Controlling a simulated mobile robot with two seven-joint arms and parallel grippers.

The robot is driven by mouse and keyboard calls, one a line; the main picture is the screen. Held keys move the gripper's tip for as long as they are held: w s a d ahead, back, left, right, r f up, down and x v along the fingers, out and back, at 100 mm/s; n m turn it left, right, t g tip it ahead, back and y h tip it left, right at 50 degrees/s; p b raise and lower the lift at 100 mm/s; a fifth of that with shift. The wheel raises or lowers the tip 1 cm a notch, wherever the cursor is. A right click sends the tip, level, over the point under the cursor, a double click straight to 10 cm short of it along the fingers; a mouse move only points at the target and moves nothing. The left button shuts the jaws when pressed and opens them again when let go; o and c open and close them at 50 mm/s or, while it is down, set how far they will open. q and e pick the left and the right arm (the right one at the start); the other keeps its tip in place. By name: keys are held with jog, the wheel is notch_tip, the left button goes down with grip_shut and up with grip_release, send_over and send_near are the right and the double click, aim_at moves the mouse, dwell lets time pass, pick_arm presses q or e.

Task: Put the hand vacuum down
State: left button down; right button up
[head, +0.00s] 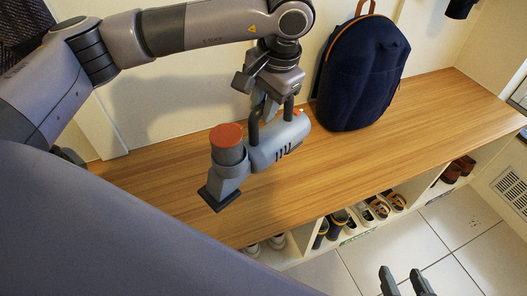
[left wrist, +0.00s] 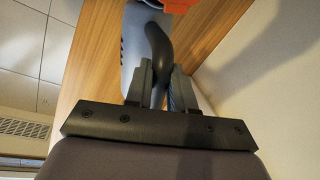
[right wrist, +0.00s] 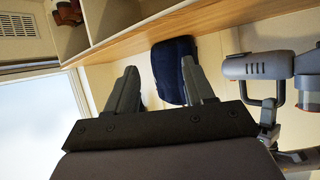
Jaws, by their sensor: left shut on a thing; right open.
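The hand vacuum (head: 275,143) is grey with an orange-red cap and a dark nozzle. In the head view it is over the wooden bench top (head: 400,115); I cannot tell whether it touches the wood. My left gripper (head: 268,108) is shut on its dark handle from above. The vacuum's handle (left wrist: 158,45) shows between the fingers in the left wrist view (left wrist: 160,85), and the vacuum also shows at the right of the right wrist view (right wrist: 258,66). My right gripper (head: 403,280) is open and empty, low in front of the bench over the tiled floor.
A dark blue backpack (head: 360,75) stands on the bench against the wall, right of the vacuum. Cubbies under the bench hold several shoes (head: 375,207). The bench top right of the backpack is clear. A wall vent (head: 510,187) is at the far right.

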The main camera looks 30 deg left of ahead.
aim_at(267, 138)
pick_arm(q)
jog(key=x, duration=0.2)
jog(key=d+b+x, duration=0.1)
jog(key=x, duration=0.3)
jog(key=shift+s+d+f, duration=0.1)
jog(key=shift+d+f, duration=0.05)
jog(key=shift+f, duration=0.45)
jog(key=x, duration=0.2)
jog(key=d+b+x, duration=0.1)
jog(key=x, duration=0.1)
jog(key=shift+s+f, duration=0.1)
jog(key=shift+f, duration=0.2)
jog(key=c, duration=1.4)
grip_release()
jog(key=shift+f+b, duration=0.2)
jog(key=shift+b, duration=0.1)
jog(key=o, duration=0.4)
jog(key=shift+o, duration=0.2)
pick_arm(e)
jog(key=shift+w+a+f+m+y, duration=0.15)
jog(key=shift+w+a+y, duration=0.1)
jog(key=shift+a+y, duration=0.25)
jog(key=shift+w+a+f+m+y, duration=0.15)
jog(key=shift+w+a+y, duration=0.15)
jog(key=shift+a, duration=0.4)
pick_arm(q)
jog(key=shift+r, duration=0.2)
pick_arm(e)
jog(key=shift+r, duration=0.1)
